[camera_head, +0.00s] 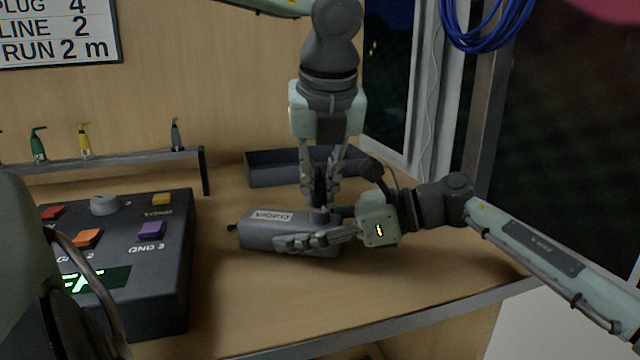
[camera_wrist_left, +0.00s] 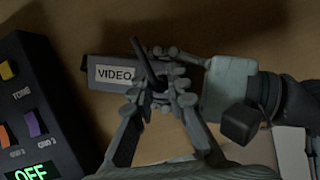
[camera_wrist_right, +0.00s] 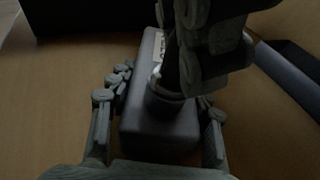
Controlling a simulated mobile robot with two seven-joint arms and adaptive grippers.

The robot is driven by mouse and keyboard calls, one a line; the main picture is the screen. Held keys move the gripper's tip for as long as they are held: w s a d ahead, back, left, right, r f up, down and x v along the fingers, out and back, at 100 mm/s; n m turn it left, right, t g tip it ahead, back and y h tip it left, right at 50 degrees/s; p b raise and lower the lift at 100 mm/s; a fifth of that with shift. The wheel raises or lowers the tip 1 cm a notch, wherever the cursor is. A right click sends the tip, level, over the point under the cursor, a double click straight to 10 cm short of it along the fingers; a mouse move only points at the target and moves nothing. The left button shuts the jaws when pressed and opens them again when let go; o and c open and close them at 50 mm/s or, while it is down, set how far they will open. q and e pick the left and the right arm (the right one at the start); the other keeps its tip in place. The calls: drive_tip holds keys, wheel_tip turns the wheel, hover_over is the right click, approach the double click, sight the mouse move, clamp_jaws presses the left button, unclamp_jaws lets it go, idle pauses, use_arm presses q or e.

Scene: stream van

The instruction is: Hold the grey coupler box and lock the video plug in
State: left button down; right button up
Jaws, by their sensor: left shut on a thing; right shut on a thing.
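The grey coupler box (camera_head: 257,238), with a white VIDEO label, lies on the bench. My right gripper (camera_head: 308,230) comes in from the right and is shut across the box's right end, one finger along each long side; the right wrist view (camera_wrist_right: 160,125) shows this too. My left gripper (camera_head: 320,190) points down from above and is shut on the dark video plug (camera_wrist_left: 146,62). The plug stands upright at the round collar (camera_wrist_right: 165,98) on top of the box. The fingers largely hide the plug, so I cannot tell whether it is locked.
A dark control panel (camera_head: 160,270) with coloured buttons stands at the left; its display reads OFF in the left wrist view. A dark open tray (camera_head: 265,172) lies behind the box. The front bench is clear.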

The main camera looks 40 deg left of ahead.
use_arm(q)
drive_tip(key=n+g, duration=0.1)
drive_tip(key=n, duration=0.1)
drive_tip(key=shift+n+y, duration=0.3)
drive_tip(key=shift+n, duration=0.1)
drive_tip(key=c, duration=1.4)
unclamp_jaws()
use_arm(e)
drive_tip(key=o, duration=1.4)
use_arm(q)
drive_tip(key=v, duration=1.2)
use_arm(e)
drive_tip(key=v, duration=1.2)
